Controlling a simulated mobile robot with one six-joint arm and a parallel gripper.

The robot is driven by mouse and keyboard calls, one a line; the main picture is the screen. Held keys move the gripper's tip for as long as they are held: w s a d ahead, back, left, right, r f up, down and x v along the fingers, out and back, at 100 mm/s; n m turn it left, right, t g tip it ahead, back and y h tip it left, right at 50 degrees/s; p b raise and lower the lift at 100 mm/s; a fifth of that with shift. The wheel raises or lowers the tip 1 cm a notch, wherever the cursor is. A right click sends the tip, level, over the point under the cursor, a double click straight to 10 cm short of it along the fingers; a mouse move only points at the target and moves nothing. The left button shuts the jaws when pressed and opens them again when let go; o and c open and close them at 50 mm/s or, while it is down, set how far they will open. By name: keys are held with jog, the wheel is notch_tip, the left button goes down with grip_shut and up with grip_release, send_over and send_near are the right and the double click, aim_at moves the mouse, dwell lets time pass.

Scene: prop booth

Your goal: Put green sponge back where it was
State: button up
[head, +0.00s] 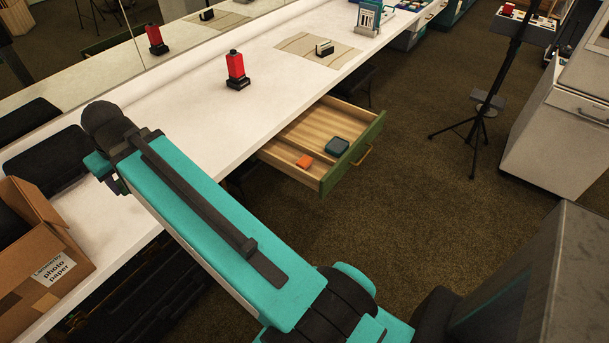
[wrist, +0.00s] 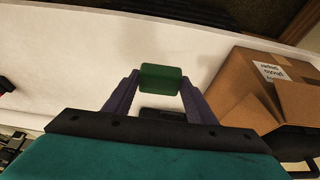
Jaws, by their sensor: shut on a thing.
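In the wrist view, the green sponge (wrist: 161,77) is between the two purple fingers of my gripper (wrist: 159,80). My gripper is shut on it. The white counter shows behind and around the sponge. I cannot tell how high it is above the counter. In the head view, my arm reaches over the left part of the white counter (head: 190,110). It hides the sponge and most of my gripper there.
An open drawer (head: 283,151) holds an orange item (head: 304,161) and a dark teal container (head: 337,146). A red bottle (head: 236,68) and a beige mat (head: 300,46) are on the counter.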

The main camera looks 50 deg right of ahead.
jog(key=s+d+f+b, duration=0.2)
jog(key=d+f, duration=0.1)
jog(key=d, duration=0.8)
jog(key=s+d+f+b, duration=0.2)
jog(key=d+f, duration=0.2)
jog(key=d, duration=0.6)
jog(key=s+d+f+b, duration=0.1)
jog(key=d+f+b, duration=0.15)
jog(key=d, duration=0.85)
jog(key=s+d+f+b, duration=0.2)
jog(key=s+d+f, duration=0.3)
jog(key=s+d, duration=0.5)
jog(key=s+d+f+b, duration=0.2)
jog(key=s+d+f, duration=0.3)
jog(key=s+d, duration=0.5)
jog(key=d, duration=0.4)
jog(key=shift+b, duration=0.3)
jog(key=shift+f, duration=3.15)
jog(key=shift+f, duration=0.1)
jog(key=shift+f+p, duration=0.4)
jog(key=shift+f, duration=1.4)
jog(key=shift+f, duration=0.15)
